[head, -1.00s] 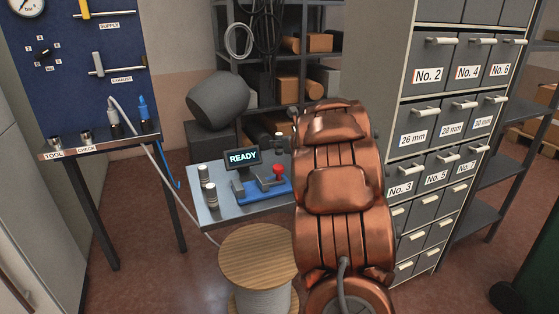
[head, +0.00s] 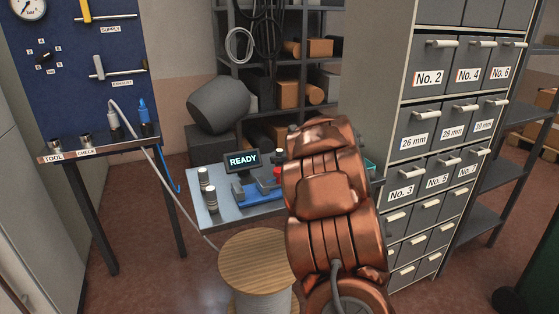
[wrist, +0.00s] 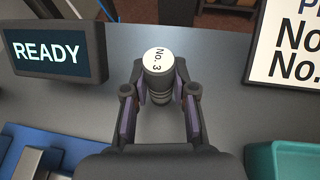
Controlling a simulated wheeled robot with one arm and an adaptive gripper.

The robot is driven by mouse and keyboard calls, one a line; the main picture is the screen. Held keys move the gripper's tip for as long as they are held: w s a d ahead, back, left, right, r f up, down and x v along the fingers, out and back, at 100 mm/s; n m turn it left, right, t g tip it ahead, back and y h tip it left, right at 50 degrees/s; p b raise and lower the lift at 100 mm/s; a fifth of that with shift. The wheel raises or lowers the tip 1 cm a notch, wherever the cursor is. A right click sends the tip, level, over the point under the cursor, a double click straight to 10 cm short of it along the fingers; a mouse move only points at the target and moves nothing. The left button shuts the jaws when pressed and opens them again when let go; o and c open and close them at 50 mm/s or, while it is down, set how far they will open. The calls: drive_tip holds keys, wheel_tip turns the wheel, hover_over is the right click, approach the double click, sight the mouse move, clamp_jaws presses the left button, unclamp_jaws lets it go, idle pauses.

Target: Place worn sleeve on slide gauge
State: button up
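My gripper (wrist: 160,82) has its two fingers on either side of a dark grey banded cylinder (wrist: 159,91) with a white top marked "No. 3", and looks shut on it. Whether this is the worn sleeve I cannot tell. In the head view my copper arm hides most of the gripper. The slide gauge (head: 255,190), a blue base with a grey slide and a red knob, stands on the small grey table left of the gripper. Its display (head: 242,161) reads READY. Part of the blue base (wrist: 28,150) shows at the lower left of the wrist view.
Two banded cylinders (head: 210,200) stand at the table's left edge. A teal bin (wrist: 285,160) and a lettered sign (wrist: 290,45) are on the right. A wooden-topped spool (head: 258,260) stands in front, a drawer cabinet (head: 440,120) at right, and a blue panel bench (head: 85,155) at left.

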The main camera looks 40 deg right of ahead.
drive_tip(key=o, duration=0.4)
drive_tip(key=shift+r, duration=0.1)
